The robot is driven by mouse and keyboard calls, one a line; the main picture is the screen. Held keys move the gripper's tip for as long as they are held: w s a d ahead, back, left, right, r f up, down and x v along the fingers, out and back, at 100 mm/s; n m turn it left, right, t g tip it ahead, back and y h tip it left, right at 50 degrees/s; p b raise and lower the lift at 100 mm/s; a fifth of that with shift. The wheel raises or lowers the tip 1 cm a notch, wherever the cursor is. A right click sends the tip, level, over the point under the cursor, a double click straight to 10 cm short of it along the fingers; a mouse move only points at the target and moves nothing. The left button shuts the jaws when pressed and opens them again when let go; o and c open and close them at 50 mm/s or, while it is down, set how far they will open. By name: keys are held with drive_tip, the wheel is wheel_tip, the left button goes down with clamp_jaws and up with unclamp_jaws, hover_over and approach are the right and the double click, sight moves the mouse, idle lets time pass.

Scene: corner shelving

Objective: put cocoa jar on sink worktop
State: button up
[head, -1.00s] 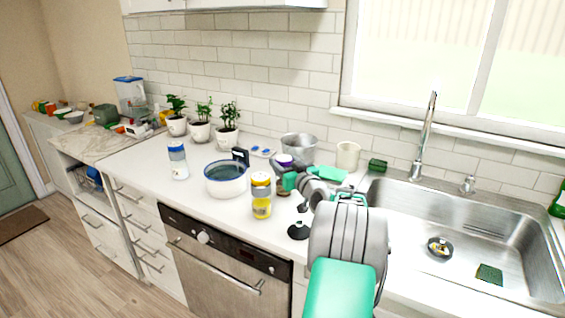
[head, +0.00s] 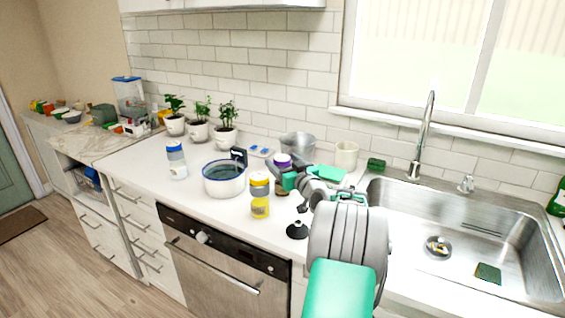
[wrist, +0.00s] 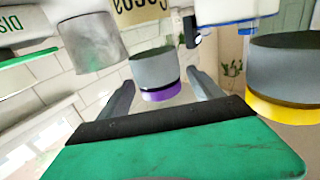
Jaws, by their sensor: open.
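The cocoa jar (head: 283,160) has a purple lid and stands on the white worktop (head: 140,165), left of the sink. My gripper largely hides its body in the head view. In the wrist view, the picture is upside down, and the cocoa jar (wrist: 155,75) shows its purple-banded lid and part of its label. My gripper (wrist: 160,80) is open, with one finger on each side of the jar's lid in that picture. I cannot tell whether the fingers touch it. In the head view my gripper (head: 285,179) is low over the worktop beside the jar.
A yellow jar (head: 260,207) stands close to the left of my gripper. A white pot (head: 224,187), a blue-lidded jar (head: 176,160), a metal pot (head: 298,146) and a beige cup (head: 346,155) stand around. A black object (head: 297,231) lies in front. The sink (head: 470,225) is right.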

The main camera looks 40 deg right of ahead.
drive_tip(key=b+v, duration=0.1)
drive_tip(key=v, duration=1)
drive_tip(key=shift+s+b, duration=0.2)
drive_tip(key=shift+b, duration=0.15)
drive_tip(key=shift+f, duration=0.1)
